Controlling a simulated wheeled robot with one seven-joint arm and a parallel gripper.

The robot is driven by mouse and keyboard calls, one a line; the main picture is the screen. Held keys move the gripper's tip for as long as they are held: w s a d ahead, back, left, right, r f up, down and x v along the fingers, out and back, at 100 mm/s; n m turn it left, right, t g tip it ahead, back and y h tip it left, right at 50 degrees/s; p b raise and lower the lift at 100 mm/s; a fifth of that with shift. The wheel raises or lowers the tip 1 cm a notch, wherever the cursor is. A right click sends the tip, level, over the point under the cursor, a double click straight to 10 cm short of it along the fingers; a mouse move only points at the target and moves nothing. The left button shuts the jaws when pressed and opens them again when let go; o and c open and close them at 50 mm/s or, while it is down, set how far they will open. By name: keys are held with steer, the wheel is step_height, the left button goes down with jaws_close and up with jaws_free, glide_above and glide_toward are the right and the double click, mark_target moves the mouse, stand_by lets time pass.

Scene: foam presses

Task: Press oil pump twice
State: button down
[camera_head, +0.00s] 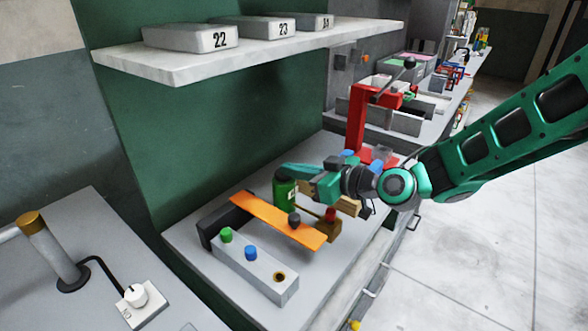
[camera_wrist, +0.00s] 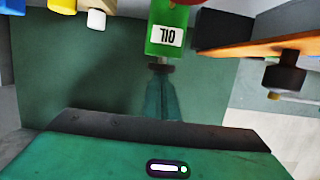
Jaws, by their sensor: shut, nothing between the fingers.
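The green oil pump bottle (camera_head: 284,192) stands on the grey bench, beside the orange bar. In the wrist view it appears upside down, with a white "OIL" label (camera_wrist: 166,36) and a dark pump top (camera_wrist: 160,67). My gripper (camera_head: 290,170) is shut and empty, reaching in from the right with its fingertips at the top of the bottle. In the wrist view the closed fingers (camera_wrist: 160,95) line up with the pump top. I cannot tell whether they touch it. The fingers hide the pump top in the head view.
An orange bar (camera_head: 270,219) with a dark knob (camera_head: 294,219) lies in front of the bottle. A grey block (camera_head: 252,270) with green and blue buttons is nearer. A red press (camera_head: 357,120) stands behind. A white shelf (camera_head: 180,68) with numbered boxes hangs above.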

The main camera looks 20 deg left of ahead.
steer(key=s+d+r, duration=0.3)
steer(key=d+r, duration=0.3)
steer(key=d, duration=0.3)
steer(key=shift+s+r, duration=0.2)
steer(key=shift+s, duration=0.1)
stand_by(0.7)
